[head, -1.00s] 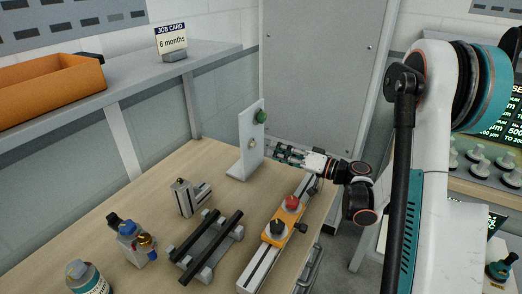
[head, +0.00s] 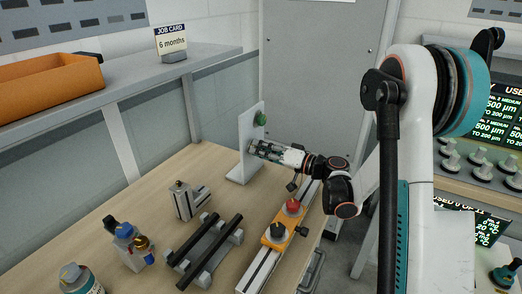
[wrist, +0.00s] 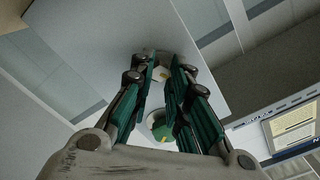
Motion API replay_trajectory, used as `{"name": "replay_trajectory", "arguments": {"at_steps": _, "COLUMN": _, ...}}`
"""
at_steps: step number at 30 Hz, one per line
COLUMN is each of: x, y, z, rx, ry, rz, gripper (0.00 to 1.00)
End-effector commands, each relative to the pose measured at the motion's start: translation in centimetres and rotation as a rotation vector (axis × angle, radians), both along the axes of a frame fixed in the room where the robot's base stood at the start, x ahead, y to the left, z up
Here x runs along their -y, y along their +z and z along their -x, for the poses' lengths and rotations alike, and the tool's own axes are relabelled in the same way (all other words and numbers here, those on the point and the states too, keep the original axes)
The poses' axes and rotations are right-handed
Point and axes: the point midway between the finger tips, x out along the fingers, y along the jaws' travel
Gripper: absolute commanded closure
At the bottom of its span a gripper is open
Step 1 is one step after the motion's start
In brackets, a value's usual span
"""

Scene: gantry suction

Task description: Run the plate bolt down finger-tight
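The upright white plate (head: 246,138) stands on its foot at the far end of the wooden bench, and it fills the upper middle of the wrist view (wrist: 105,40). A green knob (head: 261,118) sits high on the plate; it also shows between my fingers in the wrist view (wrist: 162,132). The pale plate bolt (wrist: 160,73) shows between my fingertips in the wrist view. In the head view my fingertips hide it. My gripper (head: 254,147) points at the plate face, its fingers apart on either side of the bolt. Contact with the bolt is not clear.
A rail with an orange block (head: 275,238) and red and black knobs lies below my arm. A black-barred rack (head: 208,246), a small metal block (head: 186,203) and bottles stand to the left. A shelf with an orange bin (head: 45,85) runs behind.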

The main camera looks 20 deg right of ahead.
Motion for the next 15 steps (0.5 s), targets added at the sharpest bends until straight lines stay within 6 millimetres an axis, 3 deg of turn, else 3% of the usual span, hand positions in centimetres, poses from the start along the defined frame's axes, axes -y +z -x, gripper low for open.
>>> {"name": "replay_trajectory", "arguments": {"at_steps": 15, "x": 0.03, "y": -0.04, "z": 0.00, "rx": -0.066, "ry": -0.001, "rz": -0.065, "gripper": 1.00}}
